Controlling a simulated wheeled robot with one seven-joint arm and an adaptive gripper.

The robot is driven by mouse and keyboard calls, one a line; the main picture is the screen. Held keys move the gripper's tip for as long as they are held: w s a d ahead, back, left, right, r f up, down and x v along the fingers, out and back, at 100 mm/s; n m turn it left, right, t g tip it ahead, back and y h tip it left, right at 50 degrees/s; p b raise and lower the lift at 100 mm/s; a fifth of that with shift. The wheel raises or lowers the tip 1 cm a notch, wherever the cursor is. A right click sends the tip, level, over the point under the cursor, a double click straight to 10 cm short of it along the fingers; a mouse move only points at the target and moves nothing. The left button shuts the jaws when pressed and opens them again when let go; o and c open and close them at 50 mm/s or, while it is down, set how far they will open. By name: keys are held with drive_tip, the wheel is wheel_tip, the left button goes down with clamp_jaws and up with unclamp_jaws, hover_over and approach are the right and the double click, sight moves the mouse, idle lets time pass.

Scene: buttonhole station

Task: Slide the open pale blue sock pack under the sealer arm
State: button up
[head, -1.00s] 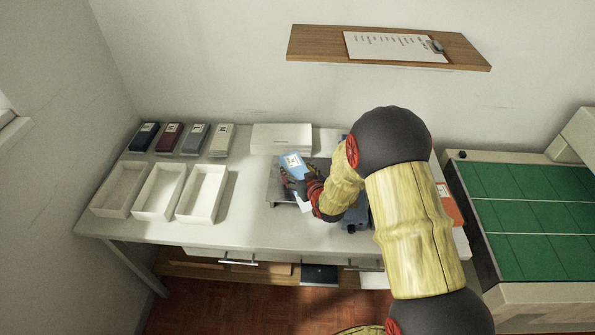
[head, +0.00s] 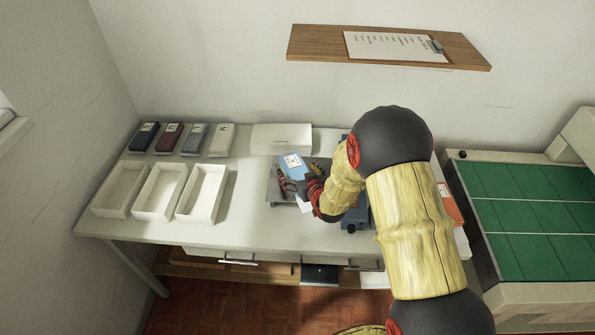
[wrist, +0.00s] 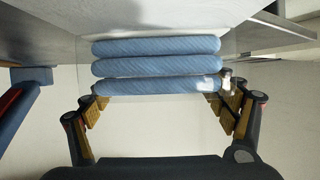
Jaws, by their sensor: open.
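The pale blue sock pack (head: 296,164) lies on a grey plate (head: 273,190) on the table, with a white label on top. In the wrist view the pack shows end-on as three stacked blue rolls (wrist: 155,66) in clear film. My gripper (head: 287,184) is at the pack's near end, its fingers spread. In the wrist view the fingers of my gripper (wrist: 160,103) stand apart on either side of the pack's near end, with gaps visible. A blue machine part, probably the sealer (head: 352,217), is mostly hidden behind my arm; its arm cannot be made out.
Three empty white trays (head: 160,191) stand on the left of the table (head: 250,232). Several sock packs (head: 195,137) line the back left. A white box (head: 282,138) stands behind the plate. An orange item (head: 449,205) lies right of my arm. A green-topped unit (head: 530,220) stands at the right.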

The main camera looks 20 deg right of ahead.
drive_tip(key=v, duration=1.1)
drive_tip(key=shift+s+r, duration=0.15)
drive_tip(key=shift+s, duration=0.15)
